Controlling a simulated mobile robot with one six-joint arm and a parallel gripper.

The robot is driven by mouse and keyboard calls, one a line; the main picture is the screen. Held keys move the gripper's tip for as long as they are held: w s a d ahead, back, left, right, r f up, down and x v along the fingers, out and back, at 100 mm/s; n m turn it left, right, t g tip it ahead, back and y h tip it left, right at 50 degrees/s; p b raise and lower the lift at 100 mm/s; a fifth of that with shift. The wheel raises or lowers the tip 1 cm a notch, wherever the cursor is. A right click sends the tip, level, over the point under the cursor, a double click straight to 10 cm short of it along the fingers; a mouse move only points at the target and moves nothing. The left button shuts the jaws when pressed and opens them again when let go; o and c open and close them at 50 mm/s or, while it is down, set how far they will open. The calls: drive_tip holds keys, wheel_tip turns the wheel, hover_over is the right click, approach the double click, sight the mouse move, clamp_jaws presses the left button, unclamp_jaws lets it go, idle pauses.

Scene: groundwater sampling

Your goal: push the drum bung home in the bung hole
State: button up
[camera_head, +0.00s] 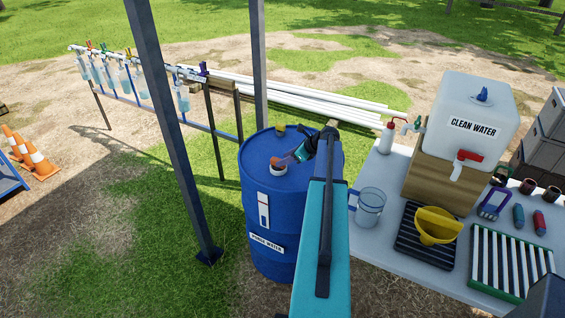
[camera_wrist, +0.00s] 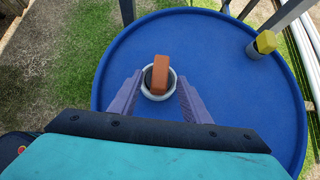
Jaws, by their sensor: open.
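The blue drum (camera_head: 262,205), labelled PURGE WATER, stands upright beside the table. On its lid is the white-rimmed bung hole (camera_head: 279,171), which also shows in the wrist view (camera_wrist: 159,96). The drum bung, with an orange block-like grip (camera_wrist: 160,72), sits at the hole inside the white rim. The orange grip shows in the head view (camera_head: 274,161). How deep the bung sits is hard to tell. My gripper (camera_wrist: 160,79) is open, with a purple finger on either side of the bung, apart from it. In the head view my gripper (camera_head: 287,158) is low over the lid.
A yellow-capped fitting (camera_wrist: 265,43) stands on the lid near its edge. A clear jug (camera_head: 369,207) stands on the table (camera_head: 385,238) right of my arm. The clean water container (camera_head: 470,115) is further right. A dark post (camera_head: 176,130) rises left of the drum.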

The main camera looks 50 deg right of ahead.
drive_tip(key=b+v, duration=0.2)
drive_tip(key=v, duration=0.9)
drive_tip(key=shift+b, duration=0.35)
idle(0.5)
